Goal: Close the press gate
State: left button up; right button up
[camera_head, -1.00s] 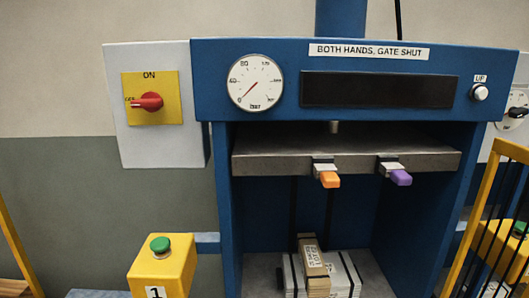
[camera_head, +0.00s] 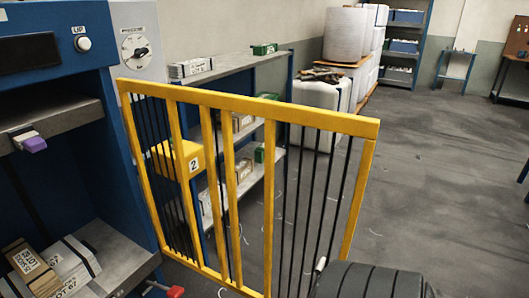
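The yellow barred press gate (camera_head: 275,108) fills the middle of the head view. Its left post stands at the right front edge of the blue press (camera_head: 112,140). The gate stands open, reaching out to the right, away from the press mouth. Black vertical bars run between its yellow posts. The press opening at the left is uncovered. Neither of my grippers is in view.
Wrapped bundles (camera_head: 62,262) lie on the press bed. A dark ribbed rounded shape (camera_head: 368,282) sits at the bottom, near the gate's lower right. Shelves (camera_head: 225,68) stand behind the gate. Grey floor (camera_head: 440,190) is clear at right.

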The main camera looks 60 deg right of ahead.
aim_at(367, 128)
jog(key=k+l+u, duration=0.1)
jog(key=k+l, duration=0.15)
jog(key=l, duration=0.25)
jog(key=k+l+u, duration=0.1)
jog(key=k+l, duration=0.2)
jog(key=l, duration=0.25)
jog(key=k+l+u, duration=0.15)
jog(key=k+l, duration=0.15)
jog(key=l, duration=0.15)
jog(key=i+l, duration=0.1)
jog(key=l, duration=0.4)
jog(key=i+l+u, duration=0.1)
jog(key=l, duration=0.4)
jog(key=i+l, duration=0.1)
jog(key=l, duration=0.4)
jog(key=k+l+u, duration=0.1)
jog(key=k+l, duration=0.35)
jog(key=k, duration=0.15)
jog(key=k+l+u, duration=0.1)
jog(key=k+l, duration=0.35)
jog(key=k, duration=0.15)
